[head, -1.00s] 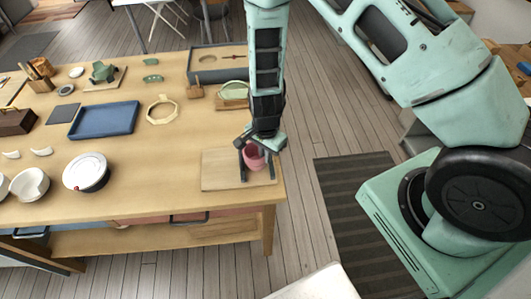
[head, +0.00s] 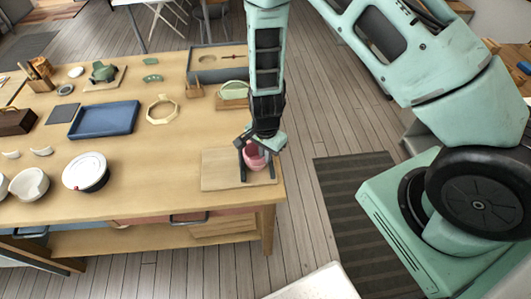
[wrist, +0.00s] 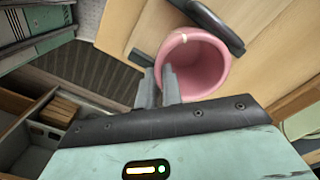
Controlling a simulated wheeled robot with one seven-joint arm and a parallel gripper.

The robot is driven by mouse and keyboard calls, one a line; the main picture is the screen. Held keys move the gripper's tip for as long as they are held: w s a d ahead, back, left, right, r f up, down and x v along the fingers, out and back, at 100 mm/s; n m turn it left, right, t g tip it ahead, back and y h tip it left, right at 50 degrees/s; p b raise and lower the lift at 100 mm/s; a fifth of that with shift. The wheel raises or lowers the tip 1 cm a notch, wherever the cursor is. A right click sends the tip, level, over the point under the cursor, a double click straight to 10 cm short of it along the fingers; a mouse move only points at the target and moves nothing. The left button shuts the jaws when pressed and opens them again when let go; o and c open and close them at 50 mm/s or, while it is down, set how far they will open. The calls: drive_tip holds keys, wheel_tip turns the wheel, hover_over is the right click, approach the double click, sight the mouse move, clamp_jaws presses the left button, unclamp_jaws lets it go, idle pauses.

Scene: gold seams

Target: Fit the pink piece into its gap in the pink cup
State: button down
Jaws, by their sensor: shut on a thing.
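The pink cup (head: 255,163) stands near the front right corner of the table, on a pale wooden board (head: 220,173), between two dark upright supports. In the wrist view I look into the open cup (wrist: 205,70); a short pale seam crosses its rim at the upper left. My gripper (wrist: 164,84) is at the cup's left rim in that view, its two grey fingers close together. It shuts on something thin at the wall, seemingly the pink piece, which the fingers hide. I cannot make out the gap or how the piece sits in it.
A dark rounded support pad (wrist: 216,20) is close to the cup's rim. The table's right edge is near the board.

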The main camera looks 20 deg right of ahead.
drive_tip(key=shift+r+p, duration=2.4)
drive_tip(key=shift+r, duration=0.65)
drive_tip(key=shift+f, duration=0.25)
drive_tip(key=shift+n, duration=0.3)
drive_tip(key=shift+d+f+b, duration=0.15)
drive_tip(key=shift+f+b, duration=1.7)
drive_tip(key=shift+f, duration=0.4)
drive_tip(key=shift+w+d+f+b, duration=0.15)
drive_tip(key=shift+f+b, duration=0.15)
drive_tip(key=shift+f, duration=0.2)
idle(1.1)
drive_tip(key=c, duration=1.5)
unclamp_jaws()
